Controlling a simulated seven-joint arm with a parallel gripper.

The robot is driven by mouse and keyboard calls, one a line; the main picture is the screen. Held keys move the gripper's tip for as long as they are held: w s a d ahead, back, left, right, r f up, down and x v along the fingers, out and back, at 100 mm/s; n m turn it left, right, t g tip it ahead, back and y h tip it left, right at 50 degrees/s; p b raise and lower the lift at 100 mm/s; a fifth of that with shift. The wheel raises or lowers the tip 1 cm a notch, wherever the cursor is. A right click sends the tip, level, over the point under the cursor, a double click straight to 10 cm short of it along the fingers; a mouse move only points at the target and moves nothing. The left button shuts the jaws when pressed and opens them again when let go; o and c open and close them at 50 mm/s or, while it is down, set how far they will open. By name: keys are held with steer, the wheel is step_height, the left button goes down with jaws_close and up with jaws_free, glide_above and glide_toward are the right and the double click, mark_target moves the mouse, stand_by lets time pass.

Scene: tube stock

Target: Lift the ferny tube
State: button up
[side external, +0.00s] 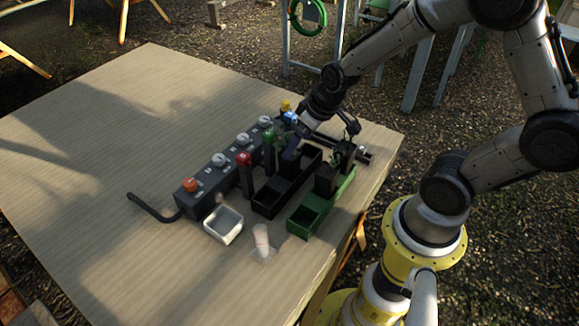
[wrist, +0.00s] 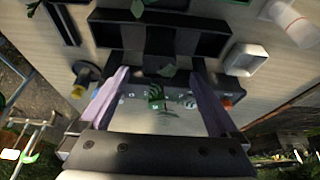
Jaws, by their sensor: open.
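A grey control box (side external: 208,190) with knobs runs along the row. A black tray (side external: 268,206), a green tray (side external: 303,228) and a white dish (side external: 224,224) crowd the front. The table's left is clear.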

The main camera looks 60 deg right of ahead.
mark_target(289, 168)
steer(key=shift+w+x, duration=0.1)
steer(key=shift+x, duration=1.65)
steer(key=shift+w+x, duration=0.15)
steer(key=shift+x, duration=1.6)
steer(key=shift+d+r, duration=0.1)
jaws_close()
steer(key=shift+r, duration=0.1)
